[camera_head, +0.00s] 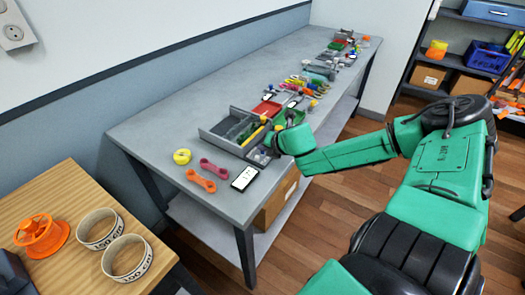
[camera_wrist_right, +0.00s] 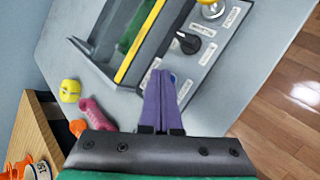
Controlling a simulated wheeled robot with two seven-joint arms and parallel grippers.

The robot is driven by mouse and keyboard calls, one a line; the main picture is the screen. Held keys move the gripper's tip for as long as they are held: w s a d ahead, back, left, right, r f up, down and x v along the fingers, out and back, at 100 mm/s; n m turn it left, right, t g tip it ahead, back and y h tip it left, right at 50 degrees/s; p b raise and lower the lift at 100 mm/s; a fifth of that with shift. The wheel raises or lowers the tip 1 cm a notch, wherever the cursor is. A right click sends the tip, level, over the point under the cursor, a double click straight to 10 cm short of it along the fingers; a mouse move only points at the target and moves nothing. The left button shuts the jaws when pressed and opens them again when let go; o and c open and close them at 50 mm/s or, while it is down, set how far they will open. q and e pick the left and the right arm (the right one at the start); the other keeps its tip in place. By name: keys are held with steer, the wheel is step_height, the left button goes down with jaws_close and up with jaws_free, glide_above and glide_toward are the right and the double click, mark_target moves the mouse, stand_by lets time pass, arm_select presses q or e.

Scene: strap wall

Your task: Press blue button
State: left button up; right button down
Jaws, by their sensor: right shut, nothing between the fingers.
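A grey control panel (camera_wrist_right: 213,50) with white labels shows in the right wrist view. I cannot tell whether the tips touch the button. In the head view the right gripper (camera_head: 270,146) covers part of the panel. My left gripper is not in view.
A grey tray (camera_head: 207,133) with a yellow bar (camera_wrist_right: 140,40) adjoins the panel. Many small items crowd the bench's far part.

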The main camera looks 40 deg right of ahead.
mark_target(264, 156)
steer(key=shift+r+p, duration=0.8)
step_height(264, 156, up, 5)
steer(key=p, duration=0.4)
steer(key=shift+p, duration=0.35)
